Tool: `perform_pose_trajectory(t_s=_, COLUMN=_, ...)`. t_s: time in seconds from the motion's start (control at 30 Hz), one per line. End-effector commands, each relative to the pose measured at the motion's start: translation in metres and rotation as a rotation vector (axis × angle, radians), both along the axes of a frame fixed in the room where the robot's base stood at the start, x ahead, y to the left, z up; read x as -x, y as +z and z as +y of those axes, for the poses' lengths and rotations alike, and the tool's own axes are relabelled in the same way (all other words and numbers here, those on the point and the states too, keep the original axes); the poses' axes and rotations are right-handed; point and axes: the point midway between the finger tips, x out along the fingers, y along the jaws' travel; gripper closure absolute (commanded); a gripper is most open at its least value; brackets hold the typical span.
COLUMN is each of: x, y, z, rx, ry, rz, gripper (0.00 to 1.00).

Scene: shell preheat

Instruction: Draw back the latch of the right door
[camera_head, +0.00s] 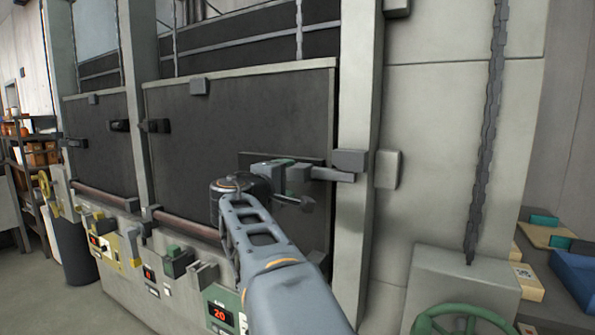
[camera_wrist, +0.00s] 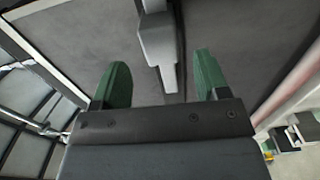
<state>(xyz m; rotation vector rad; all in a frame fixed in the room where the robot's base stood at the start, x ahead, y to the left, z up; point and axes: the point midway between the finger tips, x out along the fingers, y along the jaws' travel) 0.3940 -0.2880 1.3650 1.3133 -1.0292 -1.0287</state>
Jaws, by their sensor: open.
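The right door (camera_head: 235,110) is a wide dark panel and stands shut against the grey frame. Its latch (camera_head: 333,175) is a grey bar at the door's right edge, reaching to a grey block (camera_head: 350,160) on the post. My gripper (camera_head: 290,180) is at the latch with its green fingers apart. In the wrist view, the grey latch part (camera_wrist: 158,45) lies between and ahead of the two open fingers (camera_wrist: 161,76), with gaps on both sides. I see no finger touching it. My wrist hides part of the door's lower area.
A left door (camera_head: 100,145) stands beside the right one. Below are a reddish rail (camera_head: 187,224) and control boxes with red displays (camera_head: 220,315). A green handwheel (camera_head: 465,322) and a hanging chain (camera_head: 485,130) are at the right. Shelves (camera_head: 35,150) stand far left.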

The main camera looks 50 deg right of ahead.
Motion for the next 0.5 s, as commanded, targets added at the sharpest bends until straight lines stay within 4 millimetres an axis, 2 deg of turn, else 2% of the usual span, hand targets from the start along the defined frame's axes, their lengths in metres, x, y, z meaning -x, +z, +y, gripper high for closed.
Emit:
perform_pose_trajectory(t_s=0.03, x=-0.001, y=0.002, z=-0.011, rx=0.000, ry=-0.004, rz=0.002, gripper=0.32)
perform_pose_trajectory(t_s=0.2, x=-0.008, y=0.001, z=-0.036, rx=-0.001, ry=-0.002, rz=0.001, gripper=0.32)
perform_pose_trajectory(t_s=0.5, x=-0.014, y=0.000, z=-0.058, rx=-0.001, ry=0.000, rz=0.000, gripper=0.32)
